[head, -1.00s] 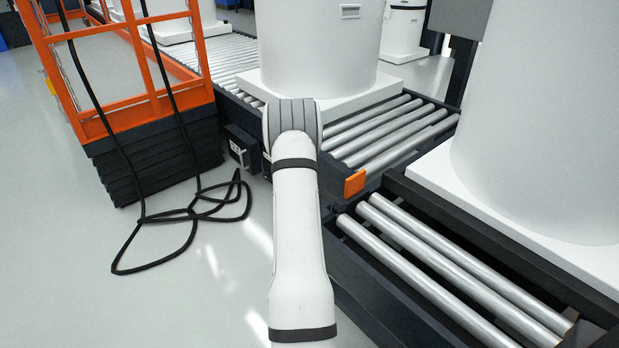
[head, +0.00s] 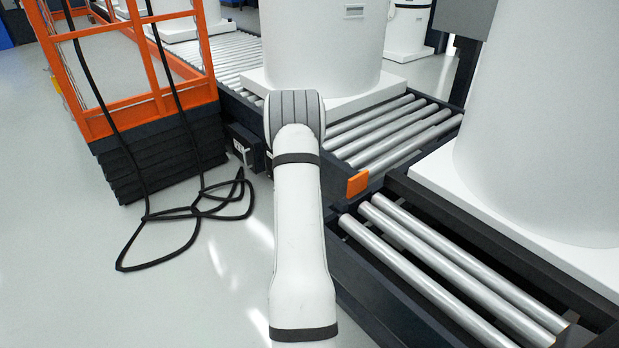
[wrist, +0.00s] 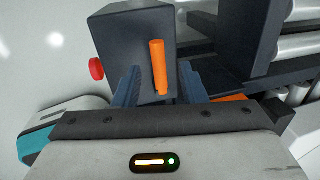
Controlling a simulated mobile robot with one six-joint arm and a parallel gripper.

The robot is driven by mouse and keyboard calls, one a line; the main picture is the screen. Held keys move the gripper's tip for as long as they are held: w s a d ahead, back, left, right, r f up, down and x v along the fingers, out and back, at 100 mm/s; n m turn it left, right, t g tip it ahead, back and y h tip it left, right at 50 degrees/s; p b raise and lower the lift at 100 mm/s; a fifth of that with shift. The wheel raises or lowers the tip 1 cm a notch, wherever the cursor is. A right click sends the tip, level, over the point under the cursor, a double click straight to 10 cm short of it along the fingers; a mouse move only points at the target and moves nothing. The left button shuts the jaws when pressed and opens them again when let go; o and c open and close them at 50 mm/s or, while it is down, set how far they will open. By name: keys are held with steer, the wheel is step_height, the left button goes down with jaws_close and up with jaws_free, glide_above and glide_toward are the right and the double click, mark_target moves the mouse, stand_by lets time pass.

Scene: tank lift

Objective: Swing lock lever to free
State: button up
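The orange lever (wrist: 158,62) stands upright, leaning slightly, in front of a dark grey box (wrist: 118,30) in the wrist view. My gripper (wrist: 160,78) is open, with one dark finger to the left of the lever and one to the right. Gaps show between the fingers and the lever, so it is not clamped. The lever's lower end is near the gripper's dark front edge. In the head view my forearm hides the gripper and the lever.
A red button (wrist: 96,69) sticks out from the box's left side. Roller conveyors (head: 390,135) carry large white tanks (head: 320,45). An orange block (head: 357,184) sits at a conveyor corner. A black cable (head: 190,213) lies on the floor beside an orange-railed lift (head: 125,104).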

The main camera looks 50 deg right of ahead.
steer(key=r, duration=0.2)
steer(key=a+r+p, duration=0.1)
steer(key=r, duration=0.1)
steer(key=shift+w+r, duration=0.1)
steer(key=shift+r, duration=0.25)
steer(key=a+r+n+t+p, duration=0.2)
steer(key=a+r+n+p, duration=1.3)
steer(key=a+r, duration=1.3)
steer(key=s+a+r+n+y+p, duration=0.1)
steer(key=s+a+r+n+p, duration=0.5)
steer(key=s+a+r+n, duration=0.2)
steer(key=s+a+r+n+t+y+p, duration=0.1)
steer(key=s+a+r+n+p, duration=0.5)
steer(key=s+a+n, duration=0.6)
steer(key=a+r+n, duration=0.1)
steer(key=n, duration=0.2)
steer(key=shift+s+r, duration=0.3)
steer(key=shift+r, duration=0.05)
